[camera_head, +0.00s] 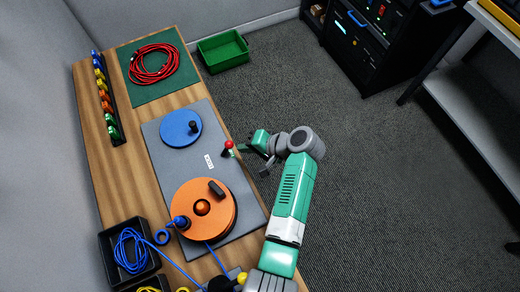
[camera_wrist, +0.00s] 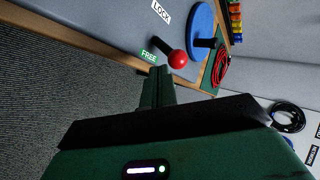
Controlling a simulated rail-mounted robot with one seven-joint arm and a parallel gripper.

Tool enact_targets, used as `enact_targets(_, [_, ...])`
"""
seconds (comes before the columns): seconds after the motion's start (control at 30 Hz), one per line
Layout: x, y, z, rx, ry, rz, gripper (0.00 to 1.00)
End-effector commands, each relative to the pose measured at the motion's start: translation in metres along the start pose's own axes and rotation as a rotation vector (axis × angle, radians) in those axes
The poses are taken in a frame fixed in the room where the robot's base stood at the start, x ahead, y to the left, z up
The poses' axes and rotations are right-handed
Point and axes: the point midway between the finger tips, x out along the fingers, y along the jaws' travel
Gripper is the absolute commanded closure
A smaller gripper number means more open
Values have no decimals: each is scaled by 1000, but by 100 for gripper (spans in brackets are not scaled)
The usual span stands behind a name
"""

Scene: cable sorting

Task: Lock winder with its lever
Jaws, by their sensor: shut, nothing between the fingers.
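The winder has a grey base plate (camera_head: 170,150) with an orange disc (camera_head: 190,222) at the near end and a blue disc (camera_head: 180,128) at the far end; the blue disc also shows in the wrist view (camera_wrist: 201,30). The lever's red ball (camera_head: 229,144) is at the plate's right edge. In the wrist view the red ball (camera_wrist: 178,60) ends a short dark shaft beside the green FREE label (camera_wrist: 149,57). The white LOCK label (camera_wrist: 161,12) is farther away. My gripper (camera_wrist: 157,84) is shut and empty, its tips close to the ball; contact cannot be told.
A blue cable runs from the black bin (camera_head: 128,255) toward the orange disc. A red cable coil (camera_head: 154,64) lies on a green mat (camera_head: 178,92). A green crate (camera_head: 223,50) stands on the floor. The floor right of the bench is open.

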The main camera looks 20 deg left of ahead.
Motion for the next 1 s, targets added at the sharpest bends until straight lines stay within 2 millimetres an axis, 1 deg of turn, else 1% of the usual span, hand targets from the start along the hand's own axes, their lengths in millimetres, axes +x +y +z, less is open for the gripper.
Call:
enact_targets(0.1, [6,-6,0,1,0,0,100])
enact_targets(0.2, [7,-7,0,1,1,0,100])
enact_targets(0.57, [6,-9,0,-3,4,5,100])
enact_targets(0.67, [5,-13,2,-16,13,21,100])
enact_targets(1.0, [6,-17,5,-49,39,64,100])
